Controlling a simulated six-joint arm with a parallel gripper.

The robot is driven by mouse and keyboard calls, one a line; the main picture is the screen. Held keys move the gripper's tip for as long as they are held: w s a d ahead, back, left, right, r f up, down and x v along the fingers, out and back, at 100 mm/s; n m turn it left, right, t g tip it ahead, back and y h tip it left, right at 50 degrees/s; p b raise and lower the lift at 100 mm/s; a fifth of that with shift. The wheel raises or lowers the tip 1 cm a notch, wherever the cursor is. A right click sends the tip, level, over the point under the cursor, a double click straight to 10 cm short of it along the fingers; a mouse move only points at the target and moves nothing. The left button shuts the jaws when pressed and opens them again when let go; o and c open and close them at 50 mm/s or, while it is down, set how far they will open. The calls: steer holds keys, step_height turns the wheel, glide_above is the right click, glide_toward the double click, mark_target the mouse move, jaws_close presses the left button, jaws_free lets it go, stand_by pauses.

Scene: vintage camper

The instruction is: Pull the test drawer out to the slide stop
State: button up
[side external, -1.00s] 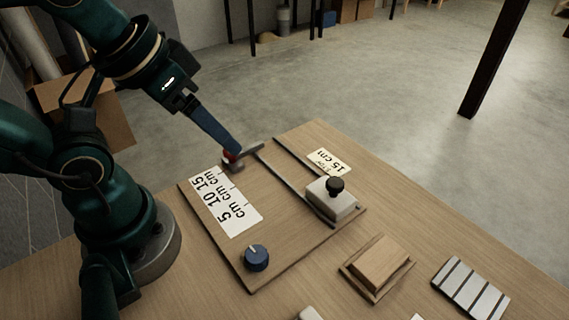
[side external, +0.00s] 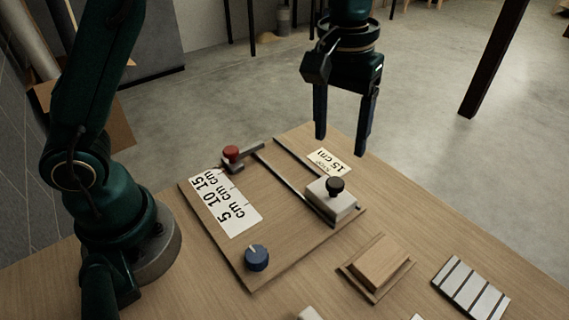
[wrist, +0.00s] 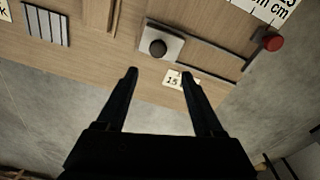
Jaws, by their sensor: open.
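The drawer appears to be the white block (side external: 322,203) with a round black knob (side external: 335,184) on top. It sits at the near end of a dark rail (side external: 284,172) on the wooden board. A card reading 15 cm (side external: 329,163) lies beside the rail. My gripper (side external: 341,145) is open and empty, pointing down above the card end of the board, apart from the knob. In the wrist view the block (wrist: 176,44) and knob (wrist: 157,47) show just beyond and between my open fingertips (wrist: 160,74).
A red knob (side external: 232,152) on a grey lever stands at the board's far left corner, beside a 5-10-15 cm card (side external: 238,214). Open floor lies beyond the table.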

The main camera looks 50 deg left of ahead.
mark_target(335, 182)
steer(key=shift+g, duration=0.4)
steer(key=f, duration=0.4)
steer(key=d+f, duration=0.1)
steer(key=f, duration=0.1)
steer(key=shift+s+f, duration=0.25)
steer(key=shift+f, duration=0.75)
jaws_close()
